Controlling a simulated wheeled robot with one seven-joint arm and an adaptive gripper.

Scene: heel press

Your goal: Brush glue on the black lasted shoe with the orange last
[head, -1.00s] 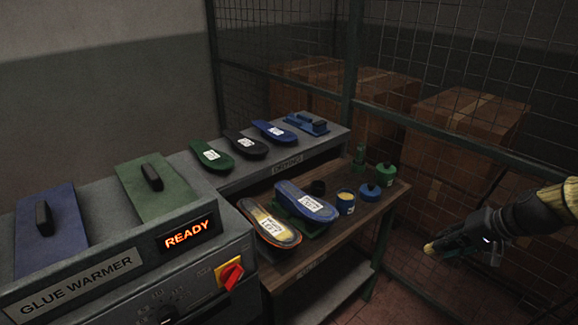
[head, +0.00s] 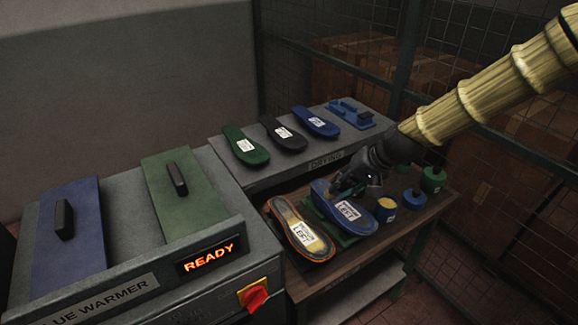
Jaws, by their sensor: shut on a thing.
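The dark shoe with an orange rim (head: 285,238) lies bottom up at the front of the wooden bench. Its face carries a white LEFT label and yellowish patches at both ends. A blue shoe (head: 360,224), also labelled LEFT, lies just right of it on a green support. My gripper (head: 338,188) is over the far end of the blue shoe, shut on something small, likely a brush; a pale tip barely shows. Whether the tip touches the shoe cannot be told. An open blue pot with yellow contents (head: 387,207) stands right of the blue shoe.
A closed blue pot (head: 414,200) and a green pot (head: 433,181) stand at the bench's right. The grey glue warmer (head: 225,275) reads READY at left. Green, black and blue soles lie on the drying shelf behind. A mesh fence (head: 470,90) borders the right and back.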

